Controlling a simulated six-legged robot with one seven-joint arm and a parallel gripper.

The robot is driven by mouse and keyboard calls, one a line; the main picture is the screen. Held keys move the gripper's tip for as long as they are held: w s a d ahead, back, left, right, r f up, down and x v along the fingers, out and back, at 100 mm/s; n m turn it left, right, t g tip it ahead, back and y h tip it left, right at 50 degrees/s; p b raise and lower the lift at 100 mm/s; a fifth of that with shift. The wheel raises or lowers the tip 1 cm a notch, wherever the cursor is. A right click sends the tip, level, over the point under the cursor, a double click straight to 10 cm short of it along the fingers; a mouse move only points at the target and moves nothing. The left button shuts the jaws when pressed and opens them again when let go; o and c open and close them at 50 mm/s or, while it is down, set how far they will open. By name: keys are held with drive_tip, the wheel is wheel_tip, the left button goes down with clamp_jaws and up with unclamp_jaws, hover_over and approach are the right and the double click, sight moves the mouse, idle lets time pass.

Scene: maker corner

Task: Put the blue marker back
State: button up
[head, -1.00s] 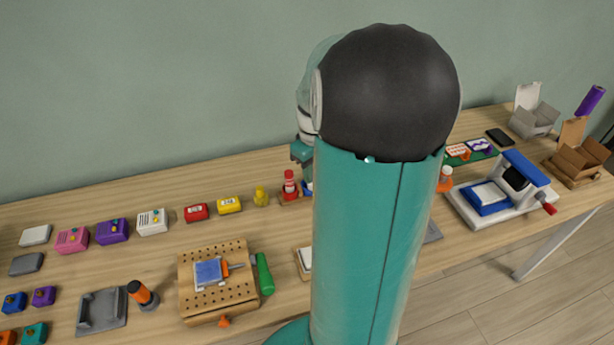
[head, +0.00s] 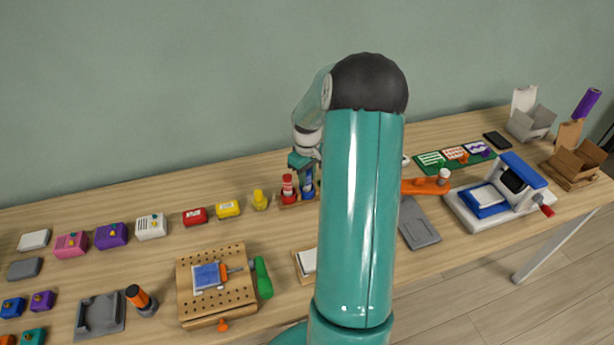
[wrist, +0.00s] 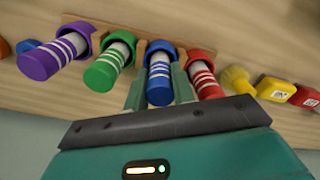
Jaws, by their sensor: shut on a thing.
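The blue marker (wrist: 159,84) has a blue cap with white bands and a pale body. My gripper (wrist: 159,90) is shut on it, one finger on each side. Its far end is at the blue socket (wrist: 160,47) of the wooden marker rack (wrist: 143,45); I cannot tell how deep it sits. In the head view, my gripper (head: 305,166) is over the rack, with the blue marker (head: 308,184) below it. The red marker (wrist: 203,79), green marker (wrist: 107,68) and purple marker (wrist: 46,62) stand in matching sockets. My arm hides part of the rack in the head view.
The red marker (head: 287,188) stands close left of the gripper in the head view. A yellow figure (head: 260,200) and yellow box (head: 228,208) are further left. A pegboard block (head: 218,290) and green-handled tool (head: 262,277) lie in front. A grey plate (head: 418,223) lies right.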

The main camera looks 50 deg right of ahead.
drive_tip(key=shift+f, duration=0.2)
drive_tip(key=o, duration=0.9)
